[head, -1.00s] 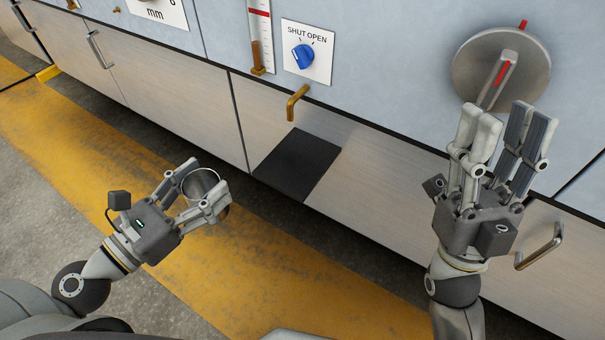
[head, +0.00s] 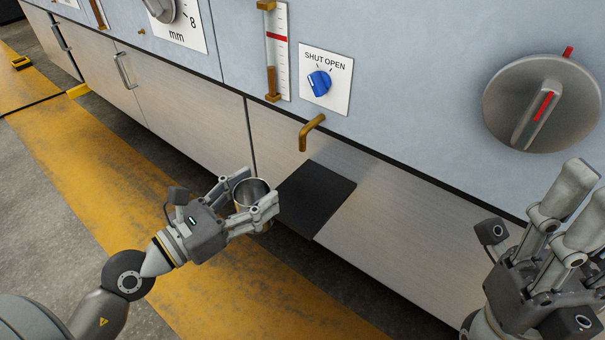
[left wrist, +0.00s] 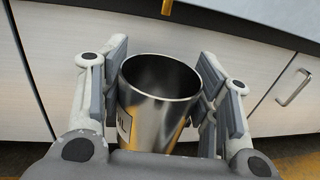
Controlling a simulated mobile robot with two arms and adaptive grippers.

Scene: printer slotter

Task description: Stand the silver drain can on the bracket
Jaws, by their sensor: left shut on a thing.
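The silver drain can (head: 250,194) is upright between the fingers of my left gripper (head: 257,188), which is shut on it. The left wrist view shows the can (left wrist: 158,112) open at the top, with a pale label partly in view and finger pads at both sides. The bracket is a flat black plate (head: 316,200) low on the cabinet front. The can is just left of the plate's left edge in the head view, with no clear contact. My right gripper (head: 590,200) is empty and looks open at the right edge, partly cut off.
A brass spout (head: 312,131) sticks out above the plate, below a blue SHUT/OPEN knob (head: 319,83). A sight gauge (head: 278,50) is to its left. A large grey dial (head: 541,104) is at right. The plate's top is clear.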

